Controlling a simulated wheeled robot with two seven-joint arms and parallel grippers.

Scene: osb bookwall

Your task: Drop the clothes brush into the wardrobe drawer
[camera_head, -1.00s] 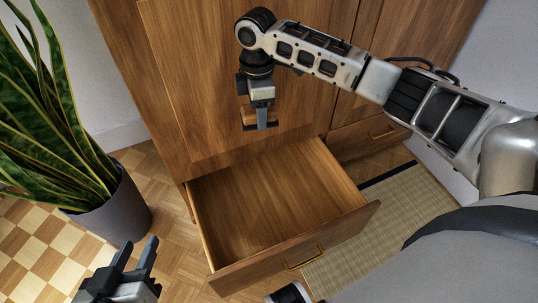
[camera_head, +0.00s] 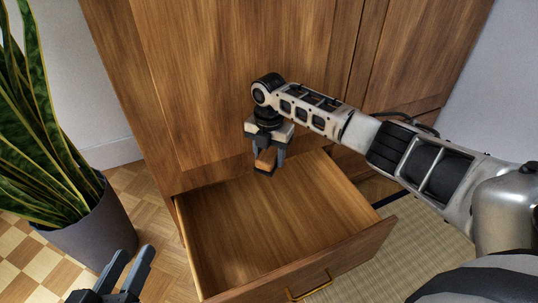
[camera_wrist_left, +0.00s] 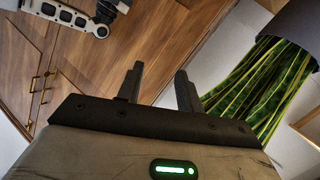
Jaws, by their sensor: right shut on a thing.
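The clothes brush (camera_head: 265,160), wood-brown with a dark underside, is held between the fingers of my right gripper (camera_head: 267,167). The gripper is shut on it and points down over the back part of the open wardrobe drawer (camera_head: 300,264). The brush appears to be above the drawer floor; the exact height is hard to tell. The drawer is pulled out and looks empty. My left gripper (camera_head: 138,268) is open and empty, to the left of the drawer's front corner. Its two spread fingers also show in the left wrist view (camera_wrist_left: 158,78).
A potted snake plant (camera_head: 92,235) stands left of the drawer. The wardrobe doors (camera_head: 220,80) rise directly behind it. A woven mat (camera_head: 425,245) lies on the floor to the right. Floor space is narrow between pot and drawer.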

